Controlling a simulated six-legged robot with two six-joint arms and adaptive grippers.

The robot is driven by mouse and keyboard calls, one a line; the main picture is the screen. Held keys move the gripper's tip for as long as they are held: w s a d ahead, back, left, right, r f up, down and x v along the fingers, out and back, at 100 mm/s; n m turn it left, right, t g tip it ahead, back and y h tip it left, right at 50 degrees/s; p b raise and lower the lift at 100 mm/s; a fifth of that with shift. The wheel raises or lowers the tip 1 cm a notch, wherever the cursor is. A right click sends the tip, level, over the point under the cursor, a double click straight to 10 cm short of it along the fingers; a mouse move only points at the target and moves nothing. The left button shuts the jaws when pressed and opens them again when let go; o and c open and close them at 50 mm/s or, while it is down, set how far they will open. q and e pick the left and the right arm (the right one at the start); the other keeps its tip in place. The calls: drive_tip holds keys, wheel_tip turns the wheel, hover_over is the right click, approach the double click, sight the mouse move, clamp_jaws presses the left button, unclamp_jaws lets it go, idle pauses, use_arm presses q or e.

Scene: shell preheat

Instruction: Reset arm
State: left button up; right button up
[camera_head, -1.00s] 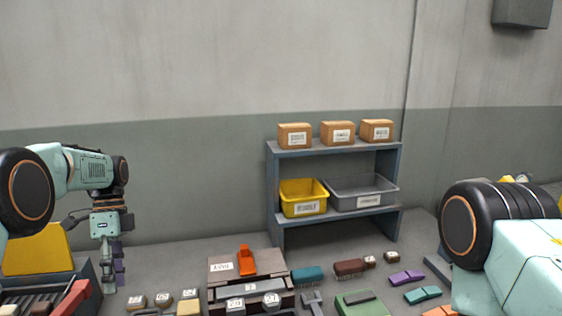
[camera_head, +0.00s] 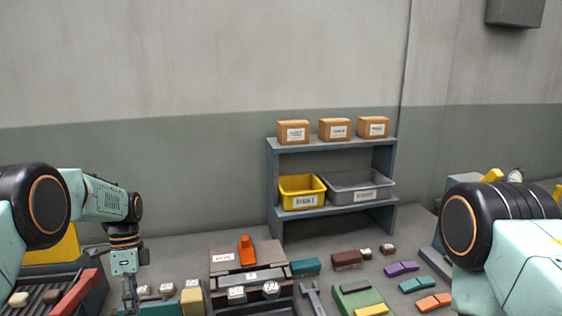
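My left arm comes in from the left and hangs over the table. My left gripper (camera_head: 130,294) points down at the lower edge of the picture, seen nearly edge-on. Its fingertips are small and partly cut off, so I cannot tell whether it is open or shut. It is in front of a teal block (camera_head: 160,309) and near several small beige pieces. My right arm shows only its black joint and pale green links at the right. The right gripper is out of view.
A grey shelf (camera_head: 334,141) stands against the wall with cartons, a yellow bin (camera_head: 301,191) and a grey bin (camera_head: 357,187). A stepped case (camera_head: 238,264) with an orange handle (camera_head: 247,251) stands mid-table.

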use_arm(q)
drive_tip(key=s+d+f+n+t, duration=0.1)
drive_tip(key=s+d+f+n, duration=0.2)
drive_tip(key=s+f, duration=0.55)
drive_tip(key=s+d+f+n+t, duration=0.1)
drive_tip(key=s+d+f+n, duration=0.25)
drive_tip(key=s+f, duration=0.45)
drive_tip(key=s+d+r+n+t+y, duration=0.2)
drive_tip(key=s+n, duration=0.5)
drive_tip(key=s, duration=1.2)
wheel_tip(320, 180, down, 20)
drive_tip(key=d+h+b, duration=0.1)
drive_tip(key=b, duration=1.8)
drive_tip(key=shift+d+r+t, duration=0.15)
drive_tip(key=shift+r+t, duration=0.05)
drive_tip(key=shift+t, duration=0.1)
